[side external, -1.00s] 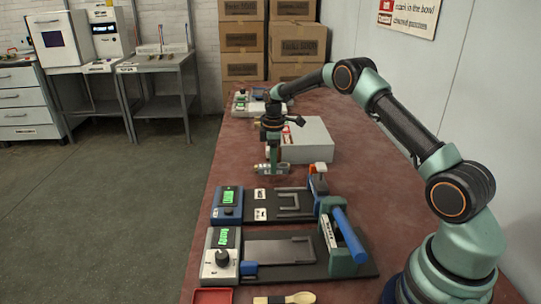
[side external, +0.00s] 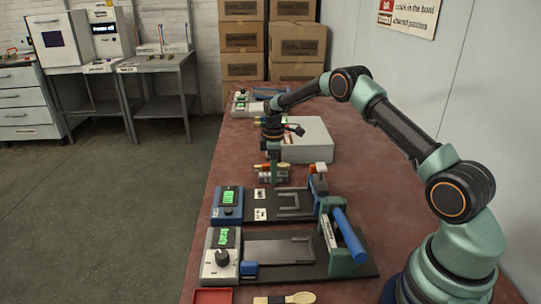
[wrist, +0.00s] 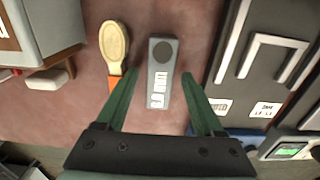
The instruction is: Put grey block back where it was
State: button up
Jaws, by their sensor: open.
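A small grey block (wrist: 161,90) with a dark round spot and white labels is in the wrist view, between my gripper's (wrist: 160,76) two green fingers. The fingers stand apart, with a visible gap on each side of the block. In the side external view, my gripper (side external: 274,172) points down over the red-brown table, beyond the smaller press. The block (side external: 271,179) is small and partly hidden there; it appears to lie on the table. A spoon with a pale bowl (wrist: 113,40) and orange handle lies just left of the block in the wrist view.
The smaller black press (side external: 270,205) and a larger press with a blue lever (side external: 349,236) stand nearer the camera. A light grey box (side external: 308,140) is close behind my gripper.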

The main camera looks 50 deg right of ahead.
jog(key=s+a+r+m+t, duration=0.1)
jog(key=s+a+r, duration=0.15)
jog(key=r, duration=0.85)
jog(key=s+a+r+m+t, duration=0.1)
jog(key=a+r, duration=0.2)
jog(key=r, duration=0.7)
jog(key=s+a+r+m+t, duration=0.1)
jog(key=s+a+r+m, duration=0.2)
jog(key=s, duration=0.4)
jog(key=s+a+r+m+t, duration=0.1)
jog(key=s+a+r, duration=0.25)
jog(key=s, duration=0.25)
jog(key=s+a+f+m+t, duration=0.1)
jog(key=s+a+f+m, duration=0.2)
jog(key=s, duration=0.5)
jog(key=shift+a+f+t, duration=0.2)
jog(key=shift+a+t, duration=0.1)
jog(key=shift+a, duration=0.05)
